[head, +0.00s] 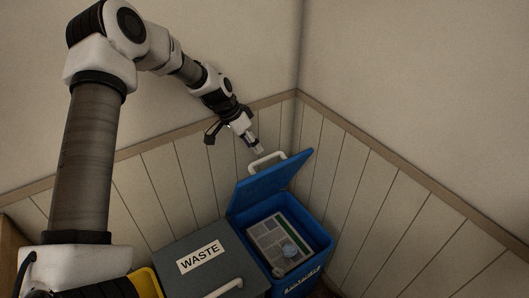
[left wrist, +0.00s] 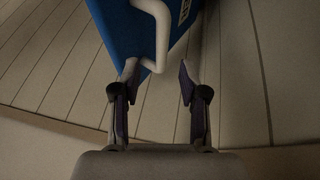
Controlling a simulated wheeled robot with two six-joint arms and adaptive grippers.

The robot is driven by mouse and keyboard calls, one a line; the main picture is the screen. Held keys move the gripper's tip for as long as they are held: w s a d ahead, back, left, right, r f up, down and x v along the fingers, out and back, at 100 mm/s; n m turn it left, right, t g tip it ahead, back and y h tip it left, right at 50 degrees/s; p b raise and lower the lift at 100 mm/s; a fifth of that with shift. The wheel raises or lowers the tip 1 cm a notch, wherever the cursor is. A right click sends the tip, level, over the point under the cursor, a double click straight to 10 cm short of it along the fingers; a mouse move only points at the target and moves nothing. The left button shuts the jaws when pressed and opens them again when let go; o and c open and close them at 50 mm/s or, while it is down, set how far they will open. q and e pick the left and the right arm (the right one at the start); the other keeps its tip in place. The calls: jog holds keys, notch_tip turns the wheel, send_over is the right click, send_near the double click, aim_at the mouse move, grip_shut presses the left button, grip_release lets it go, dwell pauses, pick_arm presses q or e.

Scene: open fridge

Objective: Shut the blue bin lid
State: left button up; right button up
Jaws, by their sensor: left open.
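My left gripper (head: 257,148) is above and behind the lid, close to the handle. In the left wrist view the open fingers (left wrist: 157,72) point toward the blue lid (left wrist: 120,25), and the white handle (left wrist: 161,35) reaches down near and between the fingertips. I cannot tell whether they touch. My right gripper is not in view.
A grey bin with a closed lid (head: 185,243) labelled WASTE stands left of the blue bin, with a pale handle (head: 224,287). Newspaper (head: 270,238) and a clear round item lie inside the blue bin. Panelled walls (head: 375,210) close in behind and to the right.

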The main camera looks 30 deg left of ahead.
aim_at(262, 159)
pick_arm(q)
jog(key=x, duration=0.3)
jog(key=b+x, duration=0.1)
jog(key=x, duration=0.2)
jog(key=shift+w+a+f, duration=0.15)
jog(key=shift+w+f, duration=0.1)
jog(key=shift+s+r, duration=0.2)
jog(key=shift+c, duration=0.3)
jog(key=shift+w, duration=0.1)
grip_shut()
jog(key=shift+f, duration=0.1)
